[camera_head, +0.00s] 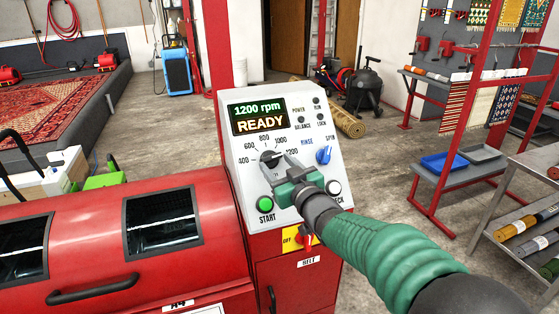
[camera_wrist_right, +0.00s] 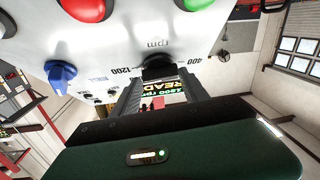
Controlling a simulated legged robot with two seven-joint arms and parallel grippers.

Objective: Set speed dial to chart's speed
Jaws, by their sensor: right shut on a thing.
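The black speed dial (camera_head: 268,157) sits on the white control panel (camera_head: 238,150), inside a ring of marks from 400 to 1200. My right gripper (camera_head: 271,166) is shut on the dial, and its fingers hide part of it. The dial also shows in the right wrist view (camera_wrist_right: 158,68) between the fingers (camera_wrist_right: 158,88). The display (camera_head: 258,117) reads 1200 rpm and READY. The dial's pointer is too small to read. I cannot make out a speed chart. My left gripper is not in view.
A blue RINSE/SPIN knob (camera_head: 324,155), a green START button (camera_head: 264,204) and a white button (camera_head: 334,188) lie close around my gripper. A red switch (camera_head: 303,240) is below. The red machine drum (camera_head: 100,215) stands to the left.

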